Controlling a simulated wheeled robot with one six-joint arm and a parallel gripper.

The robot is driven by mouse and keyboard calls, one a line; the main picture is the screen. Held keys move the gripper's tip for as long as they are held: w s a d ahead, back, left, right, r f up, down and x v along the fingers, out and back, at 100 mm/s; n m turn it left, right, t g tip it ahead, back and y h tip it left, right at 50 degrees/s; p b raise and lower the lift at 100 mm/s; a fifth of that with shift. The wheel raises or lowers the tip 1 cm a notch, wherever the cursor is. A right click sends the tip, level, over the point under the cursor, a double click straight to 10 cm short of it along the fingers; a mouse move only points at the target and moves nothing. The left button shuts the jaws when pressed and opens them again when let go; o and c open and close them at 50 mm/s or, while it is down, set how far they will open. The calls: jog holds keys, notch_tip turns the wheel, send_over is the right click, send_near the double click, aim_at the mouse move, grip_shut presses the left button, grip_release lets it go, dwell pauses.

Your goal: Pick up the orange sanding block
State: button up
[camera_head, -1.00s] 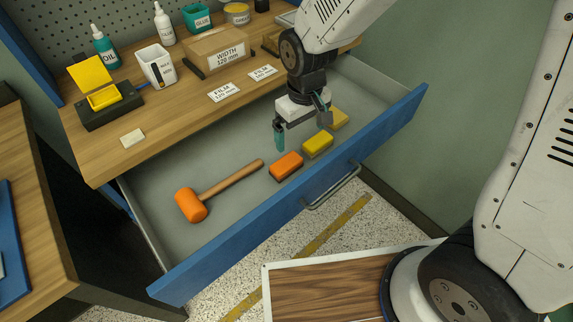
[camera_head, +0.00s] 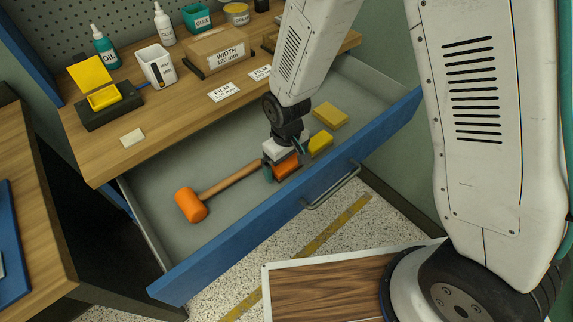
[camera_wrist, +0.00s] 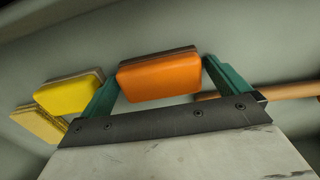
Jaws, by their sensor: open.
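The orange sanding block (camera_head: 286,166) lies in the open drawer, partly hidden by my gripper in the head view. In the wrist view the orange block (camera_wrist: 160,77) sits between the two green fingers. My gripper (camera_head: 284,172) is low in the drawer, pointing down, with its fingers apart on either side of the block. In the wrist view my gripper (camera_wrist: 160,85) shows a finger close to each end of the block; I cannot tell whether they touch it.
Two yellow blocks (camera_head: 320,143) (camera_head: 330,116) lie beside it in the drawer. An orange mallet (camera_head: 191,205) lies to the left, its handle reaching close to my gripper. The blue drawer front (camera_head: 240,246) rises on the near side. The wooden bench top (camera_head: 160,115) overhangs behind.

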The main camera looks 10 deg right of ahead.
aim_at(286, 162)
jog(key=shift+c, duration=0.3)
jog(key=c, duration=0.9)
jog(key=shift+o, duration=0.2)
jog(key=shift+r, duration=0.15)
notch_tip(286, 162, up, 10)
jog(key=shift+f, duration=0.1)
